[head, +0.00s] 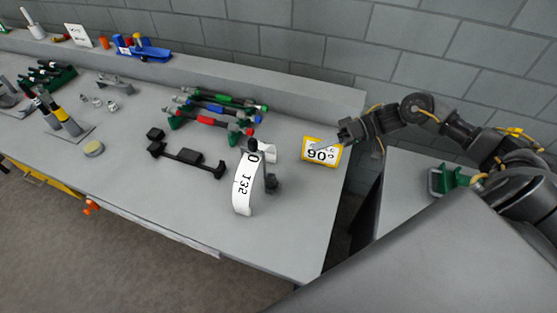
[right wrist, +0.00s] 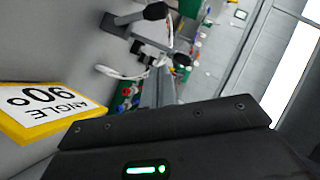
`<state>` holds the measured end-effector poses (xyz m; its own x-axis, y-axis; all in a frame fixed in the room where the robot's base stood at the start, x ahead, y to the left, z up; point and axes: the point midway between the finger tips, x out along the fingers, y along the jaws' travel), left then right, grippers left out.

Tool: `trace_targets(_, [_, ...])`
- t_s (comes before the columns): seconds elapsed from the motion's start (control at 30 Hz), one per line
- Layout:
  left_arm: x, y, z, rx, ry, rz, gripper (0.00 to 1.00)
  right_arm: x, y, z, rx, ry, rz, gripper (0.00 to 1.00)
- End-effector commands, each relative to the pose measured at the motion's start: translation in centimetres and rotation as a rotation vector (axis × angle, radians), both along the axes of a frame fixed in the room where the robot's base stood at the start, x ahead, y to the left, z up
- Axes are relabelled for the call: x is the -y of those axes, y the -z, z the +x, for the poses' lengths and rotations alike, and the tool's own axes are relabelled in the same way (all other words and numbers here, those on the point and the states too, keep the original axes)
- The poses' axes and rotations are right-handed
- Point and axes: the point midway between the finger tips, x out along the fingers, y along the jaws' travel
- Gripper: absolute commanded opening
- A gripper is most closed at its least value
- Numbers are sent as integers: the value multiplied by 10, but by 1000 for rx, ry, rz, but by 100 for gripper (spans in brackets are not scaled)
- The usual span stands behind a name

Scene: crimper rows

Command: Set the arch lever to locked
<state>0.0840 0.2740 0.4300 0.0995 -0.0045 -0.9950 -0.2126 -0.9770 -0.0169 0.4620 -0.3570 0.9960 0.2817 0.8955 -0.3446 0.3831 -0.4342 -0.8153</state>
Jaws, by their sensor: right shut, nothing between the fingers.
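The arch lever stands on the right part of the workbench, with a white curved scale (head: 243,190) printed with numbers and a black knob (head: 252,146) near its top. A second dark part (head: 271,183) sits just right of the scale. In the right wrist view the black knob (right wrist: 155,11) shows at the top, with the white band (right wrist: 122,72) below left. My left gripper is not in view.
A yellow-framed sign reading 90° (head: 321,161) stands near the bench's right edge, and also shows close in the right wrist view (right wrist: 45,108). A black bracket (head: 187,158) and a rack of coloured-handled tools (head: 212,121) lie left of the lever. The bench front near the lever is clear.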

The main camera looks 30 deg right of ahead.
Motion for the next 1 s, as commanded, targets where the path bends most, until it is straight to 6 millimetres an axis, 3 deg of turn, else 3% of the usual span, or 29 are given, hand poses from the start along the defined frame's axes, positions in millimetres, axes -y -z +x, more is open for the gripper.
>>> trace_targets(0.17, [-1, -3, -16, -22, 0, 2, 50, -5, 2, 0, -1, 5, 1, 0])
trace_targets(0.33, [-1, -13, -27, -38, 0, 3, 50, -30, 9, 8, -1, 5, 4, 0])
trace_targets(0.67, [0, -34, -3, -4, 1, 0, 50, -92, 31, 28, 0, 2, 3, 0])
trace_targets(1.0, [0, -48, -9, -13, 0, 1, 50, -115, 55, 11, -2, 2, -1, 0])
